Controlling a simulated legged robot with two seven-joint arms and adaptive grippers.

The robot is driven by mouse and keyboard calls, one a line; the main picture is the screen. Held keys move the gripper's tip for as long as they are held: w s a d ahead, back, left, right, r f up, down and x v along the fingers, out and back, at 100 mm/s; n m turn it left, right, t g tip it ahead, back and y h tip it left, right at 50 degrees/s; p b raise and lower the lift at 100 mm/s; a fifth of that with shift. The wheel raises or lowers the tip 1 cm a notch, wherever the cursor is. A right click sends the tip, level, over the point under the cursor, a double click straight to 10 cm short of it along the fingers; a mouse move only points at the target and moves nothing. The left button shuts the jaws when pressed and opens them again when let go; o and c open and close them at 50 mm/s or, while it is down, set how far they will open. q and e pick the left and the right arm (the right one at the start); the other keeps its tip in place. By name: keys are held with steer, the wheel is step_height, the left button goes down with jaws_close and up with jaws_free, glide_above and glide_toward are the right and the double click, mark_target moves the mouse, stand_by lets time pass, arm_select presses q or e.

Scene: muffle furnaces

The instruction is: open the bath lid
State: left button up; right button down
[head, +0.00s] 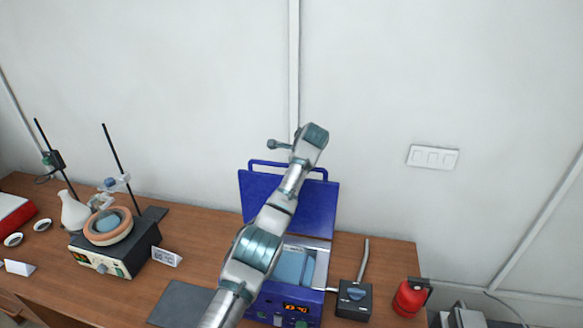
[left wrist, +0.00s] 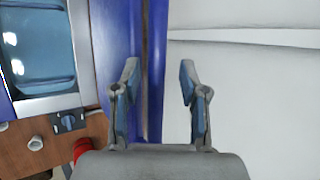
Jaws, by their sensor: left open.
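The blue water bath (head: 284,313) stands on the bench with its basin (head: 292,266) uncovered. Its blue lid (head: 318,208) stands raised at the back, with a bar handle (head: 262,162) along the top edge. My left gripper (head: 278,146) is at the lid's top, just above the handle, and the arm covers part of lid and bath. The lid (left wrist: 112,50) shows edge-on behind one finger, and the basin (left wrist: 38,45) lies left. Contact with the lid is unclear. My right gripper is out of view.
A control box (head: 355,297) and a red extinguisher (head: 410,297) stand right of the bath. A stirrer with a bowl (head: 108,228), a flask (head: 74,213) and rod stands are on the left. The wall (head: 380,80) is close behind the lid.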

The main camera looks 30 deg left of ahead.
arm_select(q)
steer(key=v, duration=0.9)
steer(key=shift+d+r, duration=0.25)
steer(key=shift+d, duration=0.1)
steer(key=shift+a, duration=0.1)
